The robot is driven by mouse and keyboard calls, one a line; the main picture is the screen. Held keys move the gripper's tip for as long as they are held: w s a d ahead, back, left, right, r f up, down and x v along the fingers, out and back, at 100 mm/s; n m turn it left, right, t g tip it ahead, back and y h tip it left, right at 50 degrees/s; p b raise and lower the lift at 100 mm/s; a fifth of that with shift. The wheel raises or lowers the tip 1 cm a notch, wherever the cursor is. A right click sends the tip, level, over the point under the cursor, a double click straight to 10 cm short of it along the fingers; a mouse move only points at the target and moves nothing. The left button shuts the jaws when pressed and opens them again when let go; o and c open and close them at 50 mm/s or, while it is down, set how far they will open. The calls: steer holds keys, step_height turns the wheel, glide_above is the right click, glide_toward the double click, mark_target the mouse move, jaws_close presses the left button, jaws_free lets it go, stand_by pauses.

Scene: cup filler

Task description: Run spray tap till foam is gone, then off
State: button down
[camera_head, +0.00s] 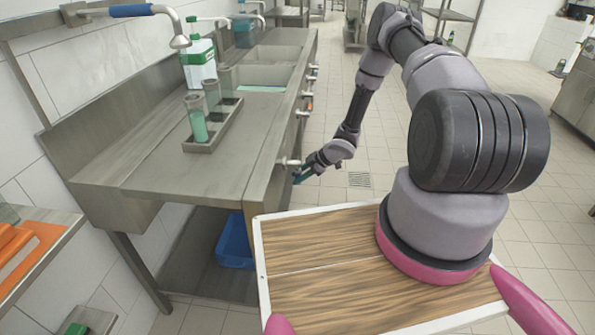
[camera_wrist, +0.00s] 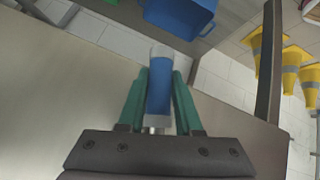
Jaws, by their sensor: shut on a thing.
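My gripper (camera_head: 303,175) is low at the front edge of the steel counter, by a pale front handle (camera_head: 288,162). In the wrist view, my gripper's green fingers (camera_wrist: 159,90) are shut on a blue handle (camera_wrist: 159,88) with pale ends. A spray tap (camera_head: 180,40) with a blue-sleeved arm hangs above the near left end of the counter. I cannot make out any water from it. A sink basin (camera_head: 272,75) farther along holds something teal. I cannot make out foam in any view.
A rack with tubes (camera_head: 212,138) and a green-labelled bottle (camera_head: 198,65) stand on the counter. Several handles line its front. A blue bin (camera_head: 236,243) sits below, also in the wrist view (camera_wrist: 180,14). Yellow cones (camera_wrist: 290,70) stand on the floor. The right-hand floor is open.

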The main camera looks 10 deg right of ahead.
steer(key=shift+s, duration=0.2)
stand_by(0.4)
steer(key=c, duration=0.6)
jaws_free()
steer(key=v, duration=1)
steer(key=shift+d+r, duration=0.25)
steer(key=shift+d, duration=0.1)
steer(key=shift+w, duration=0.1)
